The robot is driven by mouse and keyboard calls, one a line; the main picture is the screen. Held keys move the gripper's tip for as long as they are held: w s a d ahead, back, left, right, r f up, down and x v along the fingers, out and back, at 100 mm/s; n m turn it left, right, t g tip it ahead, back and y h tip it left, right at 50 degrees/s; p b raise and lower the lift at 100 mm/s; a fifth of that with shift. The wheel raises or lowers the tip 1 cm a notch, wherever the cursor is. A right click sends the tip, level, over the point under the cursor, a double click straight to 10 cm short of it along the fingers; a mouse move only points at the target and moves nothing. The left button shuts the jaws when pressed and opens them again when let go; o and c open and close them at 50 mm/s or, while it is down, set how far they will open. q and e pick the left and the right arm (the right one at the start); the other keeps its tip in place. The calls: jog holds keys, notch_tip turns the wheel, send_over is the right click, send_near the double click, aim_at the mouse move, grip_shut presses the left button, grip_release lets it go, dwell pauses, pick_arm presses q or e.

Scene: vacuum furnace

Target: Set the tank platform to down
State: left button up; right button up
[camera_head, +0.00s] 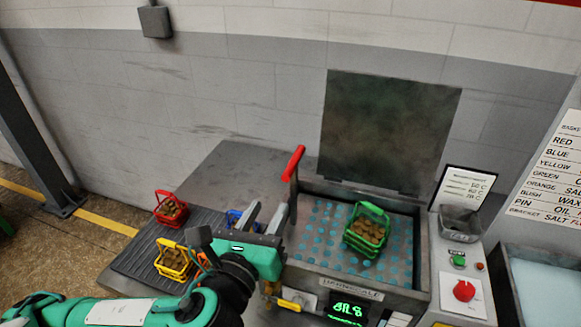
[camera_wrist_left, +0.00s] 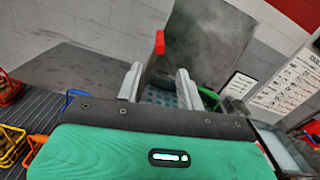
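The tank (camera_head: 330,285) is a grey metal box with its lid (camera_head: 388,130) standing open behind it. Inside is the platform (camera_head: 325,235), a surface with a pattern of blue-green dots, and a green basket (camera_head: 368,230) of brown parts rests on it. A lever with a red handle (camera_head: 293,163) stands at the tank's left side, pointing up. The red handle also shows in the left wrist view (camera_wrist_left: 159,42), beyond the fingers. My left gripper (camera_head: 264,216) is open and empty, just left of and below the lever, apart from the red grip. My right gripper is out of view.
Red (camera_head: 171,208), yellow (camera_head: 174,259) and blue (camera_head: 236,220) baskets sit on the ribbed mat left of the tank. A control panel with a red knob (camera_head: 464,290) and green button (camera_head: 458,261) is at the right. A green display (camera_head: 347,309) is on the front.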

aim_at(289, 168)
pick_arm(q)
jog(key=b+x, duration=0.3)
jog(key=x, duration=0.1)
jog(key=shift+w+d+r+b, duration=0.1)
jog(key=shift+w+d+b, duration=0.05)
jog(key=shift+w+b, duration=0.2)
jog(key=p+x, duration=0.1)
jog(key=x, duration=0.6)
jog(key=shift+w+d+p, duration=0.1)
jog(key=shift+w+p, duration=0.2)
jog(key=shift+p, duration=0.05)
jog(key=shift+w+d, duration=0.2)
jog(key=shift+w, duration=0.45)
jog(key=shift+c, duration=0.2)
grip_shut()
